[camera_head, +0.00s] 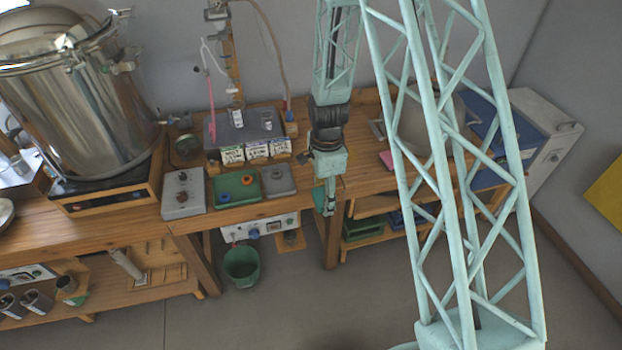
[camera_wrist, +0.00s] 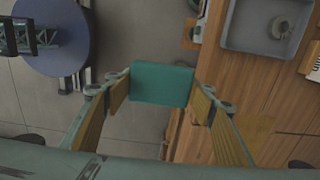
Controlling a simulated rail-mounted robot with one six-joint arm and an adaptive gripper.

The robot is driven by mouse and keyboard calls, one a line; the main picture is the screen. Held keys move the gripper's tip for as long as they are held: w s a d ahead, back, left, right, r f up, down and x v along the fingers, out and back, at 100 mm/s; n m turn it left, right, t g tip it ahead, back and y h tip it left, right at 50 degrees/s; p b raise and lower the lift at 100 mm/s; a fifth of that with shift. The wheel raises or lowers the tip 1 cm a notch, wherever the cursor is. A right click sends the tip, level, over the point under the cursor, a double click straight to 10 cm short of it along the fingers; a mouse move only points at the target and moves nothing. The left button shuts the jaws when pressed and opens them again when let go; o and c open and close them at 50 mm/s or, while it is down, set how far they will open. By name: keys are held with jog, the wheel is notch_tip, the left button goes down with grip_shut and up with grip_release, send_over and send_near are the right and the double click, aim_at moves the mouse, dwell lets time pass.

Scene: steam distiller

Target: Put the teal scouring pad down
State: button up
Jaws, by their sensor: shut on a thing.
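The teal scouring pad (camera_wrist: 162,84) is a flat rectangular block in the wrist view. My gripper (camera_wrist: 160,88) is shut on it, with one finger at each side edge. Floor and part of the wooden bench edge show beneath and around it. In the head view my gripper (camera_head: 325,198) hangs down near the front edge of the wooden bench (camera_head: 355,182). The pad is hard to tell apart from my teal arm there.
A grey tray (camera_wrist: 266,24) is on the bench in the wrist view. In the head view a steel vessel (camera_head: 85,100), a green box (camera_head: 237,189) and grey boxes stand left of my gripper. A green bucket (camera_head: 241,267) is on the floor below. A pink item (camera_head: 387,160) lies to the right.

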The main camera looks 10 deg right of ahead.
send_over(312, 179)
jog(key=shift+f, duration=0.75)
jog(key=shift+f, duration=0.1)
jog(key=shift+f, duration=1.7)
jog(key=shift+f+b, duration=0.15)
jog(key=shift+b, duration=0.2)
jog(key=o, duration=1)
jog(key=shift+r+p, duration=0.55)
jog(key=shift+r, duration=5.65)
